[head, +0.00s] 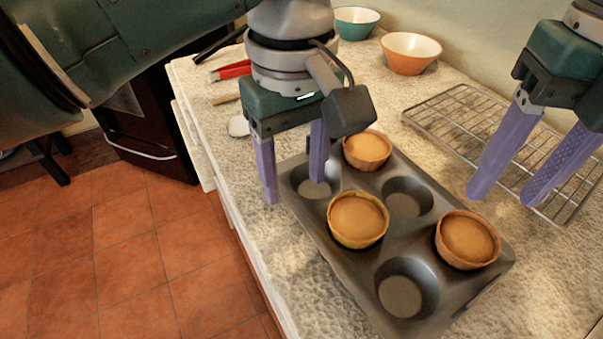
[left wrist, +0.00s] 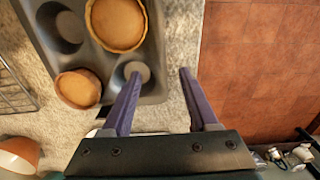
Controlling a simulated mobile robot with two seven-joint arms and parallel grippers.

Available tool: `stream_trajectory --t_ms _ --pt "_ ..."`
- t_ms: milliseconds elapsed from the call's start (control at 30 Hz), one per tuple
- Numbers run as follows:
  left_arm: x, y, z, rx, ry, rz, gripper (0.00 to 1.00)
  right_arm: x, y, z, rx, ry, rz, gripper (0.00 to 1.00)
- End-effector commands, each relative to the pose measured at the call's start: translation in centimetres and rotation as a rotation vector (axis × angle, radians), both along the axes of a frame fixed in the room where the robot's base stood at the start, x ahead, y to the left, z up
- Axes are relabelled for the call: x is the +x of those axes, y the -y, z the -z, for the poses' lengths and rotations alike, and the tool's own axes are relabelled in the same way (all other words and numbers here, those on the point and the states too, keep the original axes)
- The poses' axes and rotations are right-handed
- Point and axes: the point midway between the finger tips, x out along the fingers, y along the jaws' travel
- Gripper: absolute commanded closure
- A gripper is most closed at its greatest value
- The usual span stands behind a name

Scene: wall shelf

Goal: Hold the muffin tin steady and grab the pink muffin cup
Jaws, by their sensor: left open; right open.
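The dark grey muffin tin (head: 405,240) lies on the counter. It holds three filled cups: a brownish-orange one (head: 367,150) at the back, a yellowish one (head: 357,220) at the left middle and a brownish-orange one (head: 467,239) at the right front. None looks clearly pink. My left gripper (head: 293,194) is open at the tin's back-left rim, one finger outside the tin, the other over an empty well. In the left wrist view its fingers (left wrist: 159,75) straddle the tin's edge, apart from the cups.
The wire rack (head: 455,108) lies right of the tin. An orange bowl (head: 410,62) and a teal bowl (head: 356,24) stand at the back by the wall. A red-handled utensil (head: 231,70) lies behind my left arm. The counter edge drops to the tiled floor (head: 130,250) at left.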

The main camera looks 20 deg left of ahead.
Motion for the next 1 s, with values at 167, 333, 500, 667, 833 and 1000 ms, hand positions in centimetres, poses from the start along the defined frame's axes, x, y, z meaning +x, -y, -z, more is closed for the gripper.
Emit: stream_trajectory --t_ms 167,333,500,667,833,1000 --pt "0.0 0.0 3.0 0.002 -0.002 0.001 0.40 0.0 0.0 0.0 0.000 0.000 0.000 0.50" --pt "0.0 0.0 4.5 0.001 -0.001 0.001 0.40 0.0 0.0 0.0 0.000 0.000 0.000 0.50" --pt "0.0 0.0 4.8 0.000 0.001 0.002 0.40 0.0 0.0 0.0 0.000 0.000 0.000 0.50" --pt "0.0 0.0 4.8 0.000 0.001 0.002 0.41 0.0 0.0 0.0 0.000 0.000 0.000 0.50" --pt "0.0 0.0 4.8 0.000 0.001 0.002 0.60 0.0 0.0 0.0 0.000 0.000 0.000 0.50" --pt "0.0 0.0 4.8 0.000 0.001 0.002 0.79 0.0 0.0 0.0 0.000 0.000 0.000 0.50"
